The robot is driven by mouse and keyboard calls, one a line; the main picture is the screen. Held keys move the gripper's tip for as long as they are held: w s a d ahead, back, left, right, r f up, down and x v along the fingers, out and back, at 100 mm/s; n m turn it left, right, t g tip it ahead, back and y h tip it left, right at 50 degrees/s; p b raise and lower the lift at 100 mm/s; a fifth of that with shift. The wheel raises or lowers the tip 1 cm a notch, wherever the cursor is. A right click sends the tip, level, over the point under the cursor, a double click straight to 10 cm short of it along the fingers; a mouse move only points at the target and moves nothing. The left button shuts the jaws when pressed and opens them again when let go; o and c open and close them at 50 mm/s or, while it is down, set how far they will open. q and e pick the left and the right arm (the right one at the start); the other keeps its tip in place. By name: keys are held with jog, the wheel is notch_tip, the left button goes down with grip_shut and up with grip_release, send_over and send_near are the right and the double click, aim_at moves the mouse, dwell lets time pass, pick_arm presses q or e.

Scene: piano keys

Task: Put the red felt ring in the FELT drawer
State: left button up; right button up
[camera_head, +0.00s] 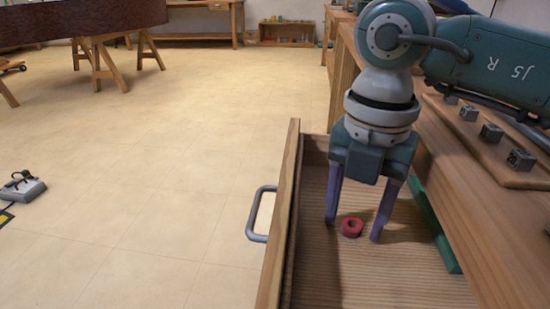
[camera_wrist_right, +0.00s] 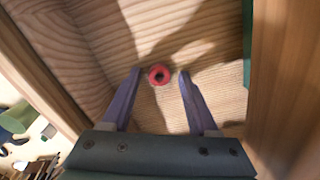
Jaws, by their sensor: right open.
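The red felt ring (camera_head: 352,227) lies flat on the wooden floor of an open drawer (camera_head: 375,275). No label shows on the drawer in these views. My right gripper (camera_head: 352,229) reaches down into the drawer, open, with its two purple fingers on either side of the ring and apart from it. In the right wrist view the ring (camera_wrist_right: 159,75) lies just beyond and between the fingertips (camera_wrist_right: 160,72). My left gripper is not in view.
The drawer front has a grey metal handle (camera_head: 256,214). A green strip (camera_head: 434,225) runs along the drawer's right side. The bench top at the right holds a wooden board (camera_head: 500,155) with several small metal blocks. The floor at left is mostly clear.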

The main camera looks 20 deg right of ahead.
notch_tip(320, 180, up, 12)
jog(key=p, duration=0.4)
jog(key=shift+r, duration=0.2)
